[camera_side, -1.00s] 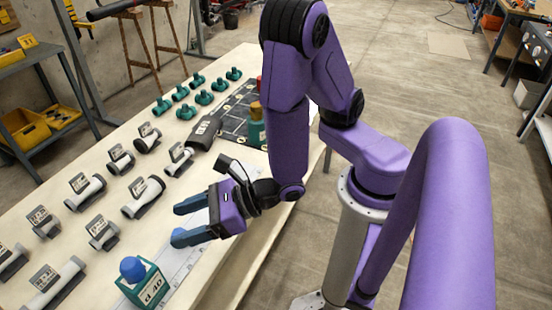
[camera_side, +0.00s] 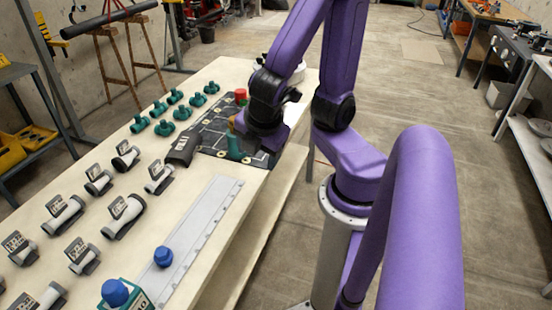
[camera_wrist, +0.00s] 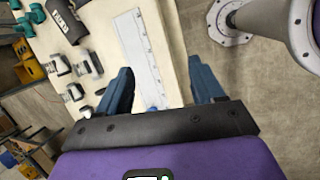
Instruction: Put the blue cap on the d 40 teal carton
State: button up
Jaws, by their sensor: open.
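The teal d 40 carton (camera_side: 139,297) stands at the bottom left of the side view, cut by the frame edge. A rounded blue piece (camera_side: 115,292) sits on its top. A separate blue cap (camera_side: 163,256) rests on the near end of the grey ruled strip (camera_side: 203,230), apart from the carton. My gripper (camera_wrist: 160,66) is open and empty in the wrist view. In the side view it is over the far part of the table, well away from the cap and carton, with its fingers mostly hidden.
A dark mat (camera_side: 215,135) with a red-topped item (camera_side: 240,96) and another teal carton (camera_side: 236,149) lies near my gripper. A black case (camera_side: 183,149), several teal fittings (camera_side: 166,128) and white pipe pieces (camera_side: 125,216) stand to the left. The strip's upper length is clear.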

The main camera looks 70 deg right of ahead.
jog(key=s+a+r+m+g+y, duration=0.2)
jog(key=s+a+m+y, duration=0.1)
jog(key=s, duration=0.2)
jog(key=shift+a+m+g+y, duration=0.2)
jog(key=shift+m+g+y, duration=0.1)
jog(key=shift+y, duration=0.1)
